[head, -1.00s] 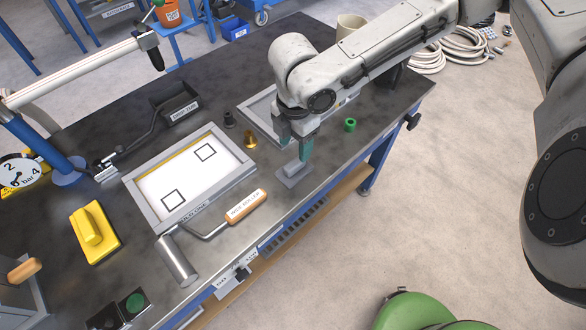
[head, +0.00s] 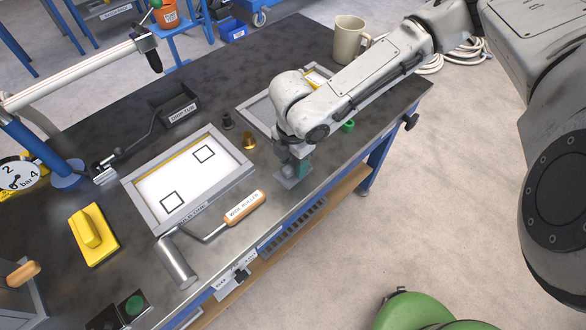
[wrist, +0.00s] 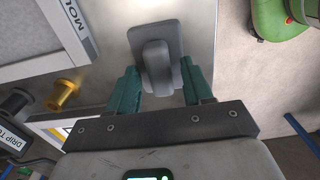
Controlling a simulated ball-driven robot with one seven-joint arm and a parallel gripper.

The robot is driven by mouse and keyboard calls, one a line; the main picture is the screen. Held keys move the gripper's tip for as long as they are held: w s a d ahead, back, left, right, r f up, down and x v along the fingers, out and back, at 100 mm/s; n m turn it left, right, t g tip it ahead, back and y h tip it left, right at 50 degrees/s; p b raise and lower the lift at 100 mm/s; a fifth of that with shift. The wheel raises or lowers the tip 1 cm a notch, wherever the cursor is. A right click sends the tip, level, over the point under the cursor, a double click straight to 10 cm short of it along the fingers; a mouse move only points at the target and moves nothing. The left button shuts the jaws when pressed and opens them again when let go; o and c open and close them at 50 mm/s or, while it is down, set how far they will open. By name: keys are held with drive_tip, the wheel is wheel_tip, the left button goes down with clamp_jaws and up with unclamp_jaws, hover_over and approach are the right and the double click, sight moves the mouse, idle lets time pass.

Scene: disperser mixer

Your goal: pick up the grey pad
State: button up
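The grey pad (wrist: 158,49), a flat rounded plate with a raised grip block on top, lies on the metal front strip of the bench. In the wrist view my gripper (wrist: 159,70) is open, with its two teal fingers on either side of the pad's grip block and gaps showing beside it. In the head view my gripper (head: 293,168) is low over the pad, and the wrist and fingers hide most of the pad. I cannot tell whether the fingers touch the pad.
Left of my gripper lie a brass part (head: 249,141), a framed white screen (head: 152,184) and a roller with a wooden handle (head: 245,207). A green cylinder (head: 348,126) stands close to the right. A yellow pad (head: 93,234) is far left. The bench's front edge is near.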

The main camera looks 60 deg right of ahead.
clamp_jaws()
drive_tip(key=shift+r, duration=0.1)
idle(0.3)
drive_tip(key=shift+r, duration=0.55)
drive_tip(key=s+r+p, duration=0.8)
drive_tip(key=s+r, duration=0.3)
drive_tip(key=s, duration=0.3)
drive_tip(key=shift+a+r+p, duration=0.15)
drive_tip(key=shift+r+p, duration=0.2)
drive_tip(key=shift+r, duration=0.05)
